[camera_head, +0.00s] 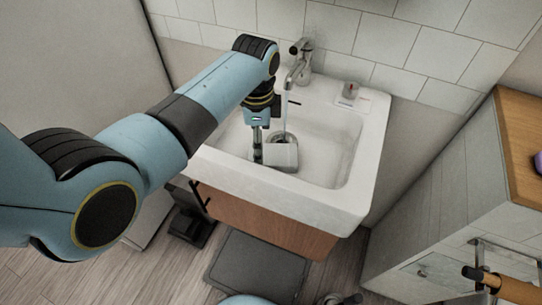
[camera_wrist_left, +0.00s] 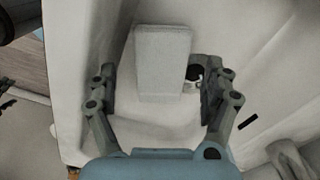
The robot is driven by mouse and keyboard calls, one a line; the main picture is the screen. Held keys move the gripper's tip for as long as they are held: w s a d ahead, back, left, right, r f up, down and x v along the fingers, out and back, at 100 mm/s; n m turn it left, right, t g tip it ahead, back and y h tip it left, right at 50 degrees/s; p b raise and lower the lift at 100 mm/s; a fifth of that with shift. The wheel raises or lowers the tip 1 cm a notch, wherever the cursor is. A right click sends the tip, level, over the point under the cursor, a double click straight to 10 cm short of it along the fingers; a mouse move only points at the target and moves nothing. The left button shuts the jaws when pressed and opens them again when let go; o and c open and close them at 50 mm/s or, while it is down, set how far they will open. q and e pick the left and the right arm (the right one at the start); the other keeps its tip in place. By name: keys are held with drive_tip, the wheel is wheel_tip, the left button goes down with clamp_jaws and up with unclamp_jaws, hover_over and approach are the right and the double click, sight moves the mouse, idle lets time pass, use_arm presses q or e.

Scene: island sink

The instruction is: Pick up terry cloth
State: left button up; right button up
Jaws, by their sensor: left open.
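The terry cloth (camera_head: 281,155) looks like a pale grey-white folded block in the sink basin, near the drain. In the left wrist view the cloth (camera_wrist_left: 163,62) lies between and beyond the two fingers. My left gripper (camera_head: 258,150) points down into the basin at the cloth's left side in the head view. In the left wrist view the gripper (camera_wrist_left: 158,80) is open, one finger on each side of the cloth, with visible gaps. I cannot tell how far the fingertips are above the basin floor. My right gripper is not in view.
The white sink (camera_head: 366,165) has raised walls around the basin. The faucet (camera_head: 301,65) stands at the back, its spout over the basin, with water seemingly running near the cloth. A small item (camera_head: 350,90) sits on the back right rim. A wooden-topped cabinet (camera_head: 520,150) stands at right.

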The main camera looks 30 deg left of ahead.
sight(273, 157)
use_arm(q)
drive_tip(key=shift+f, duration=0.75)
drive_tip(key=f, duration=0.2)
drive_tip(key=f+b, duration=0.1)
drive_tip(key=f, duration=0.2)
drive_tip(key=shift+w, duration=0.2)
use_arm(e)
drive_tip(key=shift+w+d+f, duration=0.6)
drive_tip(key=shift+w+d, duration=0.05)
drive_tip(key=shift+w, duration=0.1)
use_arm(q)
drive_tip(key=shift+r, duration=0.1)
drive_tip(key=c, duration=1)
drive_tip(key=shift+c, duration=0.2)
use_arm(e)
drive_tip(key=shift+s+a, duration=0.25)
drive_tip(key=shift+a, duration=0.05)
